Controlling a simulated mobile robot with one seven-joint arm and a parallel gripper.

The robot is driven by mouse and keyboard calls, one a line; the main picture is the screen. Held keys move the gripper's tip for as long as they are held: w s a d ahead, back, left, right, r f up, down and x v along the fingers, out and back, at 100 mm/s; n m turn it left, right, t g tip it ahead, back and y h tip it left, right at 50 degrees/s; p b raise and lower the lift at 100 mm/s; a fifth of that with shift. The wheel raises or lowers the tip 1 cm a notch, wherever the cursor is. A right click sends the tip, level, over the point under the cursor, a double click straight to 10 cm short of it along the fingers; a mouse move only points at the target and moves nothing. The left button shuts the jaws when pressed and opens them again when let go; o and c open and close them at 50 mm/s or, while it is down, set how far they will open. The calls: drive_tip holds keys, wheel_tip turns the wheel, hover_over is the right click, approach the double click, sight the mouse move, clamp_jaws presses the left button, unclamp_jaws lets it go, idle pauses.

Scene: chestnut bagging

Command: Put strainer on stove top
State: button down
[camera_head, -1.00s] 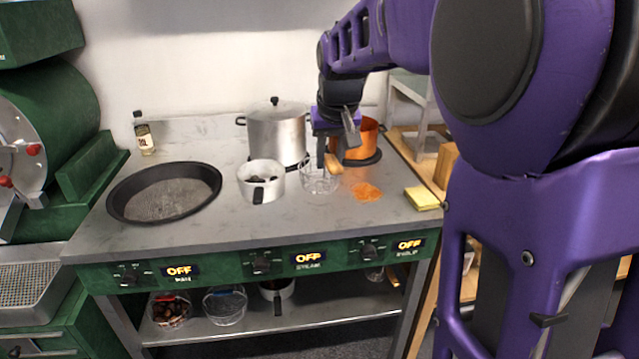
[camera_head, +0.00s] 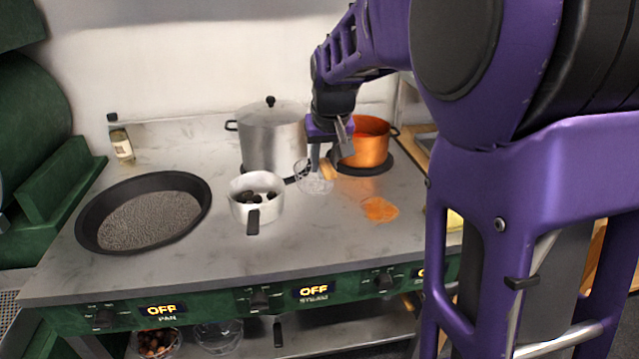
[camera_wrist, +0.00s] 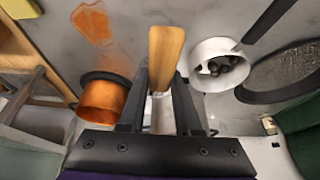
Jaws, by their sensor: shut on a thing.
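The strainer (camera_head: 311,180) has a pale, see-through mesh bowl and a wooden handle, which shows large in the wrist view (camera_wrist: 165,48). My gripper (camera_head: 329,158) is shut on the strainer by the handle; its two dark fingers also show in the wrist view (camera_wrist: 160,88). The strainer hangs tilted, low at the stove top (camera_head: 300,240), between the white pan and the orange pot. I cannot tell whether its bowl touches the surface. The bowl is not clear in the wrist view.
A white pan (camera_head: 245,210) with dark chestnuts stands left of the strainer. A steel lidded pot (camera_head: 270,140) and an orange pot (camera_head: 366,150) stand behind. A large black pan (camera_head: 100,235) is at left. An orange spill (camera_head: 380,209) marks the right; the front middle is clear.

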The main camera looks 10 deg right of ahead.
drive_tip(key=shift+f+b, duration=0.4)
drive_tip(key=shift+f, duration=2.2)
drive_tip(key=c, duration=0.6)
unclamp_jaws()
drive_tip(key=p+v, duration=0.2)
drive_tip(key=v, duration=1)
